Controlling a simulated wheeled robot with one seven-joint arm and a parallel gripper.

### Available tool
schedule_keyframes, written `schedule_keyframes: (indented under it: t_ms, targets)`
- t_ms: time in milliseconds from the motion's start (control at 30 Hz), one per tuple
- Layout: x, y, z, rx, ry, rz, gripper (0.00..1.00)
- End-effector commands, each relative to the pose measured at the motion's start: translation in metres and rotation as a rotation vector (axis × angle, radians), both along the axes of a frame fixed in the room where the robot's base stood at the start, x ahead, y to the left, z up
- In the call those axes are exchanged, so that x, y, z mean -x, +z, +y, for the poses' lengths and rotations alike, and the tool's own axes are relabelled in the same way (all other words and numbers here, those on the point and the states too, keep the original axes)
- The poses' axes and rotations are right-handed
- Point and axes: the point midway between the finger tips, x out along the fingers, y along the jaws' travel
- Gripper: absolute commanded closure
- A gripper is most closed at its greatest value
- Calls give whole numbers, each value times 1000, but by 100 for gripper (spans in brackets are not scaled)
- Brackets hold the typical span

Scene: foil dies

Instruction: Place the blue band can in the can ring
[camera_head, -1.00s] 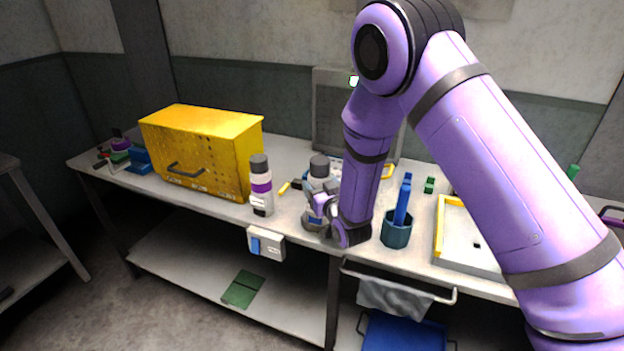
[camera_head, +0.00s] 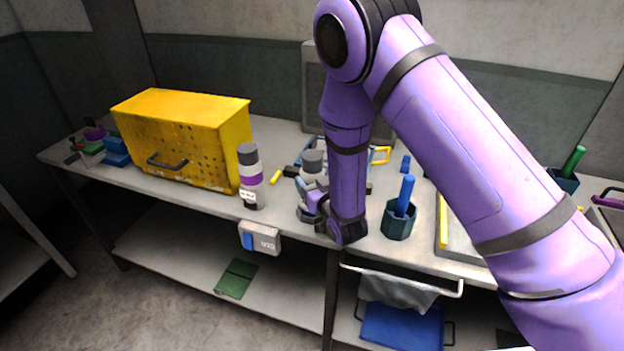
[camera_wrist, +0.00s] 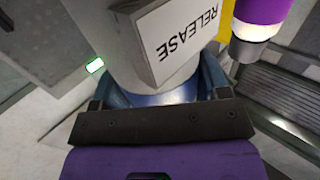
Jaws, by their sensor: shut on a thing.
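My gripper (camera_head: 313,203) is shut on the blue band can (camera_head: 313,166), at the bench's front edge. The can is pale grey with a dark cap and looks about upright; its lower part is partly hidden by my fingers. In the wrist view, the can (camera_wrist: 140,35) fills the space between the fingers of my gripper (camera_wrist: 160,88). It bears a white "RELEASE" label, and its blue band shows low down at the fingers. I cannot tell whether its base touches the bench. I cannot make out the can ring.
A purple-banded can (camera_head: 250,180) stands to the left, beside the yellow cabinet (camera_head: 185,140). A dark cup (camera_head: 398,222) with a blue-handled tool stands close on the right. A white box (camera_head: 259,239) hangs on the bench front. A blue-edged item lies behind my gripper.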

Motion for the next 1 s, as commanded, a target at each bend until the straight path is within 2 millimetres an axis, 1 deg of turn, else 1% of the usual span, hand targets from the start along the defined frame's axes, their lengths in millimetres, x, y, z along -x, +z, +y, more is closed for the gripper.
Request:
schedule_keyframes:
  t_ms: [100, 133, 167, 200, 233, 567, 633, 767, 1000]
  targets:
    - [0, -2, 0, 0, 0, -1, 100]
    - [0, -2, 0, 0, 0, 0, 26]
    - [0, -2, 0, 0, 0, 0, 19]
    - [0, -2, 0, 0, 0, 0, 10]
    - [0, -2, 0, 0, 0, 0, 6]
    - [0, 0, 0, 0, 0, 0, 6]
    - [5, 0, -2, 1, 0, 3, 6]
    - [22, -1, -11, 2, 0, 4, 6]
    - [67, -1, -31, 3, 0, 3, 6]
